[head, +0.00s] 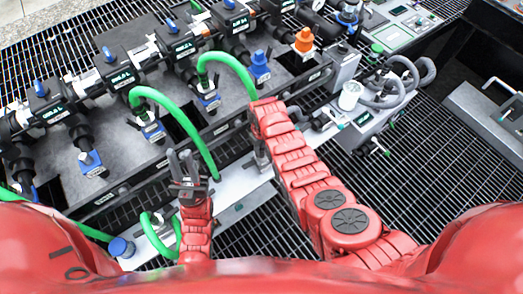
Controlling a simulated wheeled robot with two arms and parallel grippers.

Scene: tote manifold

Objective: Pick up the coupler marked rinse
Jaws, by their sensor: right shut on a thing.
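My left gripper (183,162) points up and away over the pale shelf in front of the manifold, its dark fingers apart and empty. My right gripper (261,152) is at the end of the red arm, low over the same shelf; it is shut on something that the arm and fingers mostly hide. A green hose (231,63) runs down behind the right wrist. Blue couplers (260,66) and an orange coupler (304,40) stand on the manifold. Their labels are too small to read, so I cannot tell which coupler is marked rinse.
The manifold (115,135) with black valves fills the upper left. Another green hose (190,122) arches down close beside my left gripper. A blue-capped fitting (121,247) is at the shelf's lower left. Grey hoses (405,85) and a panel crowd the right. The dark grating is open.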

